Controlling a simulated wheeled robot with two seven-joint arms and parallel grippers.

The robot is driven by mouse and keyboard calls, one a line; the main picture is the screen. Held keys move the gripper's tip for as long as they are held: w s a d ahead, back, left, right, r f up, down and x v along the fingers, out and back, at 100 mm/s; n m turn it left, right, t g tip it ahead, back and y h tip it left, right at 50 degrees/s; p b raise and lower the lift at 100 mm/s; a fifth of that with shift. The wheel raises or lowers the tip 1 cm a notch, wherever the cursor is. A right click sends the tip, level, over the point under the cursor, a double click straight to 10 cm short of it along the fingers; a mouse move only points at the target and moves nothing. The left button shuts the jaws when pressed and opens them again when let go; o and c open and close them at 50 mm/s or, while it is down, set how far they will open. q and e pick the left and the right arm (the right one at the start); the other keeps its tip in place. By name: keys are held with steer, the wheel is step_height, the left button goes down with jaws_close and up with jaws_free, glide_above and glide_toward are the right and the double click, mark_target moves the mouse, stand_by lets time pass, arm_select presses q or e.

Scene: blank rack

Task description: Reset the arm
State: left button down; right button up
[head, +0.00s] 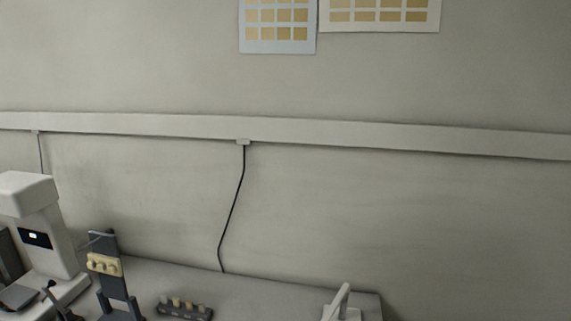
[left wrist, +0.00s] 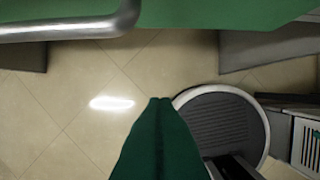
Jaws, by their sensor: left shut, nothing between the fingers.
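My left gripper (left wrist: 160,101) shows in the left wrist view as a green tapered shape coming up from the bottom edge. Its fingertips are together, with nothing between them. It hangs over a tiled floor (left wrist: 60,100), touching nothing that I can see. Neither gripper shows in the head view, and my right gripper is in no frame.
In the left wrist view, a green surface (left wrist: 220,12) with a metal rail (left wrist: 70,30) crosses the top. In the head view, a bench (head: 260,287) holds a white instrument (head: 45,225), a dark stand (head: 104,245) and a small rack (head: 184,311).

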arm_select(q)
steer(key=s+a+f+g, duration=0.1)
steer(key=s+a+f, duration=0.2)
steer(key=s+f, duration=1.5)
step_height(320, 180, down, 4)
steer(key=shift+r+g+b, duration=0.2)
steer(key=shift+g+b, duration=0.1)
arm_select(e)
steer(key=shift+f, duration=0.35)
arm_select(q)
steer(key=shift+s+a, duration=0.1)
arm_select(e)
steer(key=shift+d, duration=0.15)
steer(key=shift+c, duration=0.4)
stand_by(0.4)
